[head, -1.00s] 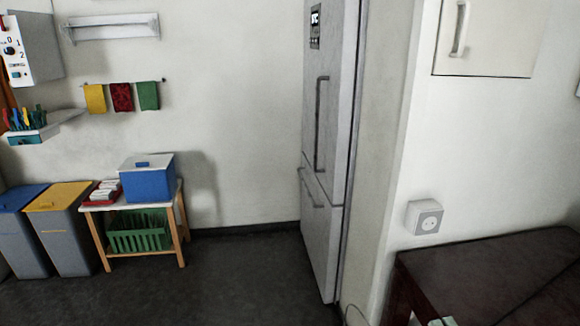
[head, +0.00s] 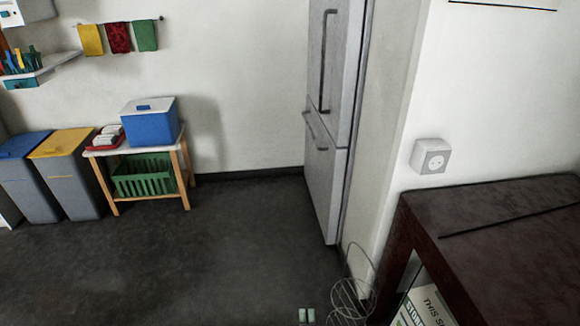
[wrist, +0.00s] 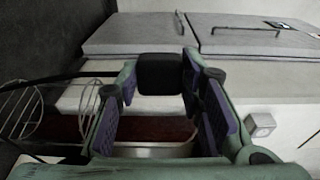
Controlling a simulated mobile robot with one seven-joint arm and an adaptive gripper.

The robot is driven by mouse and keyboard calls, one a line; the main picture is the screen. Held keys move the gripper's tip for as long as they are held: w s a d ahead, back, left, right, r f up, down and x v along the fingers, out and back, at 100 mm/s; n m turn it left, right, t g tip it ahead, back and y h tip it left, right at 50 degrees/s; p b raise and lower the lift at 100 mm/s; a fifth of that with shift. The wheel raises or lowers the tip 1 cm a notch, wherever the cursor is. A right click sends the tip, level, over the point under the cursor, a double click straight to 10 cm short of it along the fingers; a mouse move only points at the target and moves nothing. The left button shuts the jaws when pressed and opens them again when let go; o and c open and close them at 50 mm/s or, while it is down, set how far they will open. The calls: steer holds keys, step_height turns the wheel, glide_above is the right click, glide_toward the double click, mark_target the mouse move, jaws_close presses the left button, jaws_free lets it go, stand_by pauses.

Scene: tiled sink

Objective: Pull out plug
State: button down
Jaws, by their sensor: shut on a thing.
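The white wall socket (head: 430,156) is on the wall above the dark table, and its round face with small holes is bare. It also shows in the wrist view (wrist: 261,124), to the right of and apart from my gripper. My gripper (wrist: 160,80) has green fingers with purple pads, closed around a black block (wrist: 160,72) that looks like the plug. A black cable (wrist: 60,78) runs in from the left toward it. In the head view, only two small pale green pieces at the bottom edge (head: 306,315) appear to be my gripper; the plug is hidden there.
A dark red table (head: 490,215) stands below the socket, with a lettered box (head: 427,305) under it. A wire rack (head: 350,292) is beside it. The fridge (head: 328,130) stands behind. A small wooden table (head: 180,168) and bins are at left; the floor between is clear.

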steer(key=a+f, duration=0.2)
steer(key=a, duration=0.1)
steer(key=a+f, duration=0.1)
steer(key=a, duration=0.1)
steer(key=shift+f, duration=0.15)
steer(key=shift+d, duration=0.15)
